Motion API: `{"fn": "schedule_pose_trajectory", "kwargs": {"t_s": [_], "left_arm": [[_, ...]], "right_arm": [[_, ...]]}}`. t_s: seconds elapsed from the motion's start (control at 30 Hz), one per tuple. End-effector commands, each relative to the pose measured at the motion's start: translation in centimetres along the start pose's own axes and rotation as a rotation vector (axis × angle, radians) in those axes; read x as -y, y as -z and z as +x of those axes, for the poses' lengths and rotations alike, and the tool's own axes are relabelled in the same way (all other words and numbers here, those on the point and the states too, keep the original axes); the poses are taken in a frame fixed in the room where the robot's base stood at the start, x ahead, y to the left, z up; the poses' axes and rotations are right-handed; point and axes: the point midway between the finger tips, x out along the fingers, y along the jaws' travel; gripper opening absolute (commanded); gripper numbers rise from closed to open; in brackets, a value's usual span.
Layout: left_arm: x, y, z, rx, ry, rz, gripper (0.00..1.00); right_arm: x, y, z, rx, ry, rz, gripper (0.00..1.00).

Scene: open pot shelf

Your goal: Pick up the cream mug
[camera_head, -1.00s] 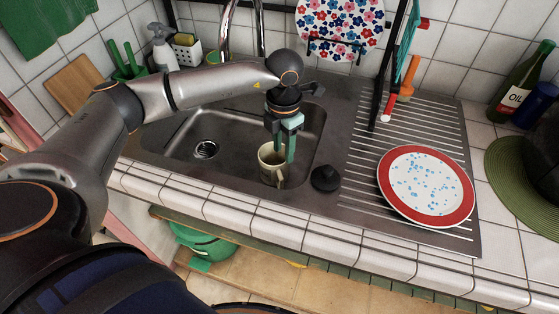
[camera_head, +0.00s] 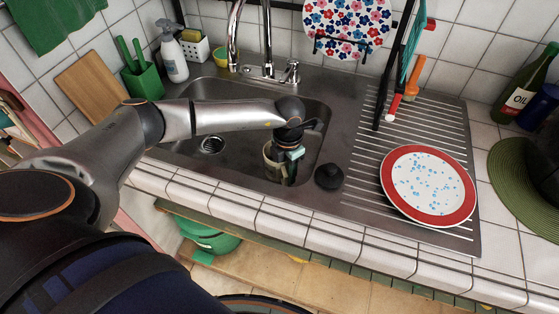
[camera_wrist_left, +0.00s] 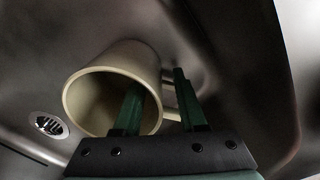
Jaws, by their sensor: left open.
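The cream mug (camera_wrist_left: 92,88) stands in the sink basin, its open rim facing the left wrist camera. In the head view the mug (camera_head: 269,163) is partly hidden behind my left gripper (camera_head: 287,172). My left gripper (camera_wrist_left: 160,108) is open, with one green finger inside the mug's mouth and the other outside, by the handle side. The mug's wall lies between the two fingers; I cannot tell whether either finger touches it. My right gripper is not in view.
The steel sink (camera_head: 185,150) has a drain at left and a faucet (camera_head: 267,45) behind. A black stopper (camera_head: 329,177) sits right of the basin. A red-rimmed plate (camera_head: 428,186) lies on the drainboard. A soap bottle (camera_head: 172,55) stands at the back left.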

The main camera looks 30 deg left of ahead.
Motion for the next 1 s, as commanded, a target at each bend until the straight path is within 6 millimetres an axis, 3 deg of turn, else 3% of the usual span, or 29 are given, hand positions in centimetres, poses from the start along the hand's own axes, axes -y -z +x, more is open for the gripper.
{"fn": "schedule_pose_trajectory", "kwargs": {"t_s": [0.07, 0.43, 1.0], "left_arm": [[0.01, 0.00, -0.01, 0.000, 0.000, 0.000, 0.41], [-0.01, 0.00, -0.05, 0.000, 0.000, 0.000, 0.00], [-0.01, 0.01, -0.05, -0.001, 0.000, -0.001, 0.00]], "right_arm": [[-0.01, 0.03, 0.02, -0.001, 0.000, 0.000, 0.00], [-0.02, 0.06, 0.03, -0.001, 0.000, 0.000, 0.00], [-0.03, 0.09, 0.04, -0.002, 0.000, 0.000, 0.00]]}}
